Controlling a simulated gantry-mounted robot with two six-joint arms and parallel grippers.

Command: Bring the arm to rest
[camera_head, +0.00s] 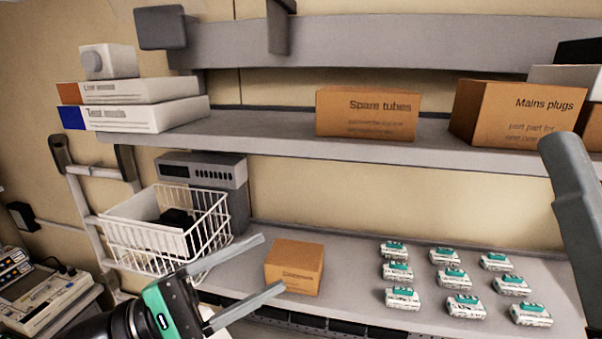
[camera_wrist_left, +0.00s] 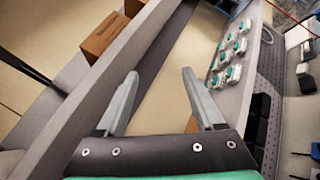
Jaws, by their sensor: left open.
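My left gripper (camera_head: 272,271) comes in from the lower left in the head view. Its two fingers are spread and nothing is between them. It appears in front of the lower shelf, between the wire basket and the small cardboard box in the picture. In the left wrist view the same open, empty gripper (camera_wrist_left: 160,88) points toward the shelves, with bare wall behind the gap. My right gripper does not show in either view.
A white wire basket (camera_head: 165,240) stands left of a small cardboard box (camera_head: 294,266). Several white-green devices (camera_head: 452,278) lie in rows on the lower shelf (camera_head: 350,255). The upper shelf (camera_head: 265,128) holds a "Spare tubes" box (camera_head: 367,114) and a "Mains plugs" box (camera_head: 515,115).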

